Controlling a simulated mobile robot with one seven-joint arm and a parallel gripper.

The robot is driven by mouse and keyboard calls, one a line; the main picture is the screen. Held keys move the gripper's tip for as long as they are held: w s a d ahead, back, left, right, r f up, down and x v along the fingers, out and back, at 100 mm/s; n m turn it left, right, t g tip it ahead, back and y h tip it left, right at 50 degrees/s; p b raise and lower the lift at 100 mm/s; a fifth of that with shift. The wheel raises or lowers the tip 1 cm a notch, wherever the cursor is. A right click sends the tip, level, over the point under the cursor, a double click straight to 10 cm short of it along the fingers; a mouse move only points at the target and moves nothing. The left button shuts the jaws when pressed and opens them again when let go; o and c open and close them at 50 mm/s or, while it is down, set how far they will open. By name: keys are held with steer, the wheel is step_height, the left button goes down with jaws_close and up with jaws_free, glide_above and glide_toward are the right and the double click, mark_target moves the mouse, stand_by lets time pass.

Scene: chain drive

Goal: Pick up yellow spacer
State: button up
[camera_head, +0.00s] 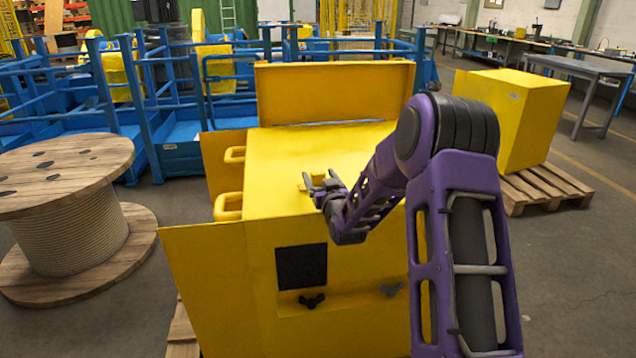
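A small yellow piece (301,188), which looks like the yellow spacer, shows at the tips of my gripper, above the yellow top of a large machine housing (275,165). It is partly hidden by a finger and blends with the yellow behind it. My gripper (321,179) points left over the housing top, with its two dark fingers spread apart. I cannot tell whether the fingers touch the piece, or whether the piece rests on the housing.
An open yellow lid (335,92) stands up behind the housing top. Yellow handles (228,207) line its left side. A wooden cable reel (60,165) stands at left. A yellow box (515,115) sits on a pallet (545,188) at right. Blue railings (150,110) fill the back.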

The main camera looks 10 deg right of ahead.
jaws_close()
